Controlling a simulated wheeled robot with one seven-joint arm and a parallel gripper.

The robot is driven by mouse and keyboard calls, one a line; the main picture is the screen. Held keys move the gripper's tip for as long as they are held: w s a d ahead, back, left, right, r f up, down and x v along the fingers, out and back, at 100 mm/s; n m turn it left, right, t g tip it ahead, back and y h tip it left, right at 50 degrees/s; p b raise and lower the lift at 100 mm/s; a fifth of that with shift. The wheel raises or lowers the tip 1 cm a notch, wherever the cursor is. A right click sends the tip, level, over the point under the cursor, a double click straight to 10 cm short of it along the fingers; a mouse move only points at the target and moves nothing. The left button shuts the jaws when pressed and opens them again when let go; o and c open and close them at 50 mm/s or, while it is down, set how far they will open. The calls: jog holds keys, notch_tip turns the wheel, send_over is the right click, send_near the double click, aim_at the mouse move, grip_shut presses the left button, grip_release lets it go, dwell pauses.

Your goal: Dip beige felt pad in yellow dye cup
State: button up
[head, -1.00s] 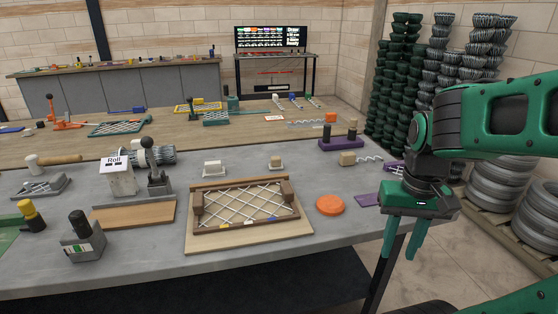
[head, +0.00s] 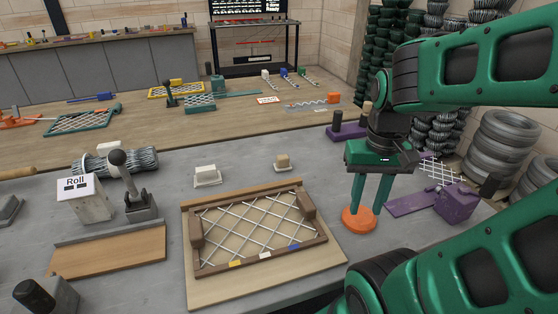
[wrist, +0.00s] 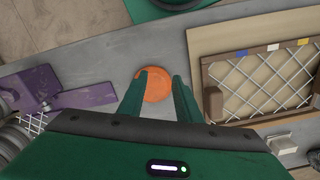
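My gripper (head: 367,208) points down over the grey table, its two green fingers apart and nothing seen held between them. The fingertips overlap an orange disc (head: 358,222) in the head view; I cannot tell whether they touch it. In the wrist view the disc (wrist: 156,84) shows between the fingers. A small beige block (head: 283,161) on a pale base stands behind the wire frame; I cannot tell whether it is the felt pad. No yellow dye cup can be made out.
A wooden frame with woven wire (head: 258,235) lies left of my gripper. A purple plate and box (head: 456,202) lie to the right. A white block on a tray (head: 207,175) and a Roll device (head: 90,200) stand farther left.

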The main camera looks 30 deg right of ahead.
jog(key=shift+a, duration=0.15)
jog(key=o, duration=0.4)
jog(key=shift+r, duration=0.1)
jog(key=shift+c, duration=0.2)
jog(key=n, duration=2.1)
send_near(283, 156)
jog(key=shift+s+a, duration=0.15)
jog(key=shift+a, duration=0.05)
notch_tip(283, 156, down, 10)
jog(key=shift+f, duration=0.15)
